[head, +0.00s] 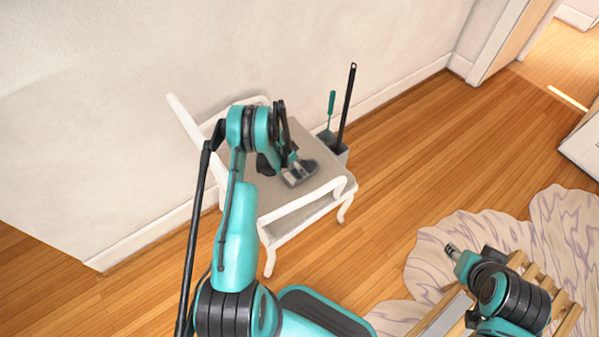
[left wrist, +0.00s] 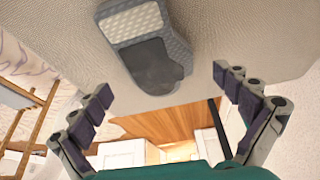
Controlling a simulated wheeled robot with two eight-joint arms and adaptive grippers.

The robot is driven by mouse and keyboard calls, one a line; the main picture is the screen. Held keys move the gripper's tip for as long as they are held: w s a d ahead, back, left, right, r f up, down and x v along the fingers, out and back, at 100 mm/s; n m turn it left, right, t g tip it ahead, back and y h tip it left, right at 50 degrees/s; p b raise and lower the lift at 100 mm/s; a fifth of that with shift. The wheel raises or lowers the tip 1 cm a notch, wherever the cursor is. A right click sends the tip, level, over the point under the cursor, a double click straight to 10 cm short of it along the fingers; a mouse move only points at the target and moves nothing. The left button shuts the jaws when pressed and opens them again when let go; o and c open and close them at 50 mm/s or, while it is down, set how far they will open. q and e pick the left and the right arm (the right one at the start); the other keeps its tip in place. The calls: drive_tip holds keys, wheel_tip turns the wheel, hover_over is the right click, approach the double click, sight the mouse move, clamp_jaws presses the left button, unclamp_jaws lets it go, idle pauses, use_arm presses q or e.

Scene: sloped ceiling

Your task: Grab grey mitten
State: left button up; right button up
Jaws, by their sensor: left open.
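The grey mitten (head: 300,174) lies on the seat of a white chair (head: 330,186) in the head view. The left wrist view shows the mitten (left wrist: 150,66) at the top, with a dark grey hand part and a paler quilted cuff. My left gripper (left wrist: 163,86) is open, with its two fingers spread either side of the mitten's dark end and apart from it. In the head view my left gripper (head: 288,150) hangs over the seat beside the mitten, and my arm hides part of the chair. My right arm's end (head: 456,253) is at the lower right, its jaw unclear.
A dustpan-like grey holder (head: 342,152) with a black-handled tool (head: 347,100) and a green-handled brush (head: 331,104) stands behind the chair by the wall. A wooden slatted piece (head: 535,275) and a pale patterned rug (head: 430,262) are at the lower right. Wood floor is clear between.

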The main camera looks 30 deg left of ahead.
use_arm(q)
drive_tip(key=b+x, duration=0.1)
drive_tip(key=x, duration=0.3)
drive_tip(key=shift+w+d+f+b, duration=0.1)
drive_tip(key=shift+w+d+b, duration=0.1)
drive_tip(key=shift+b, duration=0.2)
drive_tip(key=shift+c, duration=0.3)
drive_tip(key=c, duration=1)
drive_tip(key=shift+c, duration=0.2)
